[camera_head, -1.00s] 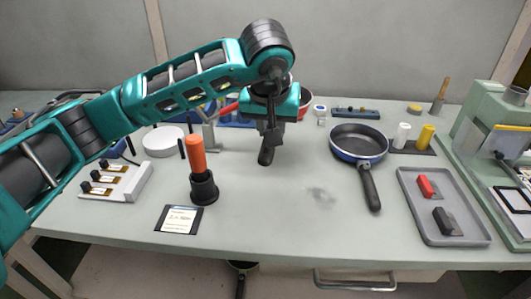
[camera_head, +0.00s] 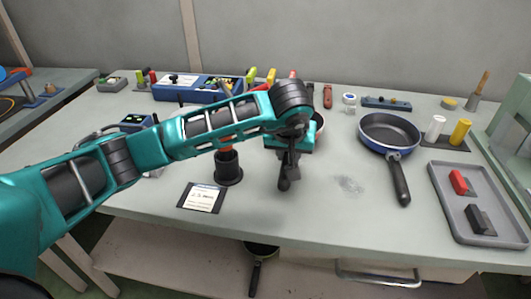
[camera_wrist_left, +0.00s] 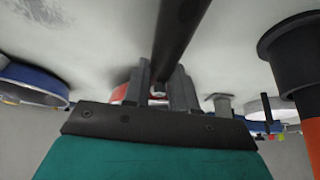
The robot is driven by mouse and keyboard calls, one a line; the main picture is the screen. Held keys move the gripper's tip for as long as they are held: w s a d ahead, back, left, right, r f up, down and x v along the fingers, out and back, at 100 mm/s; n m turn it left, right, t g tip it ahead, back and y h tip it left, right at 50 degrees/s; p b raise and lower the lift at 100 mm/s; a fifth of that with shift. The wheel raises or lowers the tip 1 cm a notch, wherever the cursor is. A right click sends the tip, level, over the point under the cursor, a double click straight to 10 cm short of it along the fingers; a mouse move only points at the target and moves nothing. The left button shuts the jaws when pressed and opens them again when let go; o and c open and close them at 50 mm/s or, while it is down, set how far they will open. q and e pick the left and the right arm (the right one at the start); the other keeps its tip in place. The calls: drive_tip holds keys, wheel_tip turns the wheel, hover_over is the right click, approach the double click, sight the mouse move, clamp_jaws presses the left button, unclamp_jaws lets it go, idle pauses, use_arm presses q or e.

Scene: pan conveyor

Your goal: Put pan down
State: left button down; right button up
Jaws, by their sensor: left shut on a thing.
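My left gripper (camera_head: 290,157) is shut on the dark handle (camera_head: 285,182) of a pan above the table (camera_head: 330,222). The handle points to the table's front in the head view. The handle (camera_wrist_left: 182,30) also shows between the fingers in the left wrist view. The held pan's red rim (camera_head: 319,126) shows only in part behind my gripper. I cannot tell whether the pan touches the table. A second pan, blue with a black handle (camera_head: 398,183), lies to the right. My right gripper is not in view.
A black holder (camera_head: 228,172) and a label card (camera_head: 202,197) stand left of my gripper. A grey tray (camera_head: 468,232) with a red and a dark block is at the right. A dark smudge (camera_head: 348,185) marks the clear tabletop between the handles.

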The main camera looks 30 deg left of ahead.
sight(266, 161)
use_arm(q)
drive_tip(key=shift+s+a, duration=0.2)
drive_tip(key=shift+a, duration=0.5)
drive_tip(key=a, duration=0.1)
drive_tip(key=s+a, duration=0.1)
drive_tip(key=a, duration=0.1)
drive_tip(key=shift+s+a+f, duration=0.15)
drive_tip(key=shift+a+f, duration=0.25)
drive_tip(key=shift+f, duration=0.25)
drive_tip(key=c, duration=1.3)
unclamp_jaws()
drive_tip(key=o, duration=0.4)
drive_tip(key=shift+r, duration=0.1)
